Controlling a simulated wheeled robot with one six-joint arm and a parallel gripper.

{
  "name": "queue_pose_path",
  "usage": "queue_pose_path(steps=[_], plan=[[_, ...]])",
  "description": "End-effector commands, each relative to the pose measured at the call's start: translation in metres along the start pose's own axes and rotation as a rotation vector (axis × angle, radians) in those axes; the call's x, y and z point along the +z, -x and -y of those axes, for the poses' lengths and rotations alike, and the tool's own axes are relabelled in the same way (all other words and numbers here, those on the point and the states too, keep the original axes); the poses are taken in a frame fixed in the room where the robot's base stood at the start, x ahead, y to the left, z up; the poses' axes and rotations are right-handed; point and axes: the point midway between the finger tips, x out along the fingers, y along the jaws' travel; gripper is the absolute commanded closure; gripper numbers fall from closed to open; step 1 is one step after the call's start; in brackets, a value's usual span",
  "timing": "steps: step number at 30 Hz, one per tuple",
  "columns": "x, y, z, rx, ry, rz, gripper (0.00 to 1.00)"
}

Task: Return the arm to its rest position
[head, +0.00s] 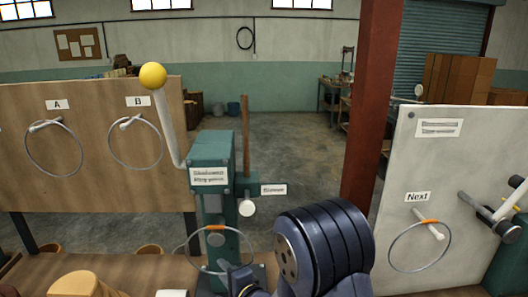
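My arm shows at the bottom centre in the head view as a thick dark blue ridged link. Left of it, at the lower edge, is a smaller dark blue part that seems to be my gripper (228,268). It is small and partly cut off, so its fingers cannot be made out. A thin grey ring (184,250) with an orange band shows in front of the green post (213,160), close to this part. Whether the ring hangs there or is held cannot be told.
A wooden board (90,105) at left bears rings on pegs A (54,174) and B (135,164). A pale board (445,160) at right bears an orange-banded ring (394,258) below "Next". A yellow-knobbed lever (153,76) leans from the post. A red column (373,100) stands behind my arm.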

Motion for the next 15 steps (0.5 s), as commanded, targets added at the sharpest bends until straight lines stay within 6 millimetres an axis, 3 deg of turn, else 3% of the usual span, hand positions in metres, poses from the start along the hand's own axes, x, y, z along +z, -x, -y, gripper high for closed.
queue_pose_path(steps=[3, 15], plan=[[0.0006, 0.0026, 0.0085, -0.001, 0.000, -0.001, 0.70], [0.0023, 0.0051, 0.0096, -0.002, 0.000, -0.001, 0.70]])
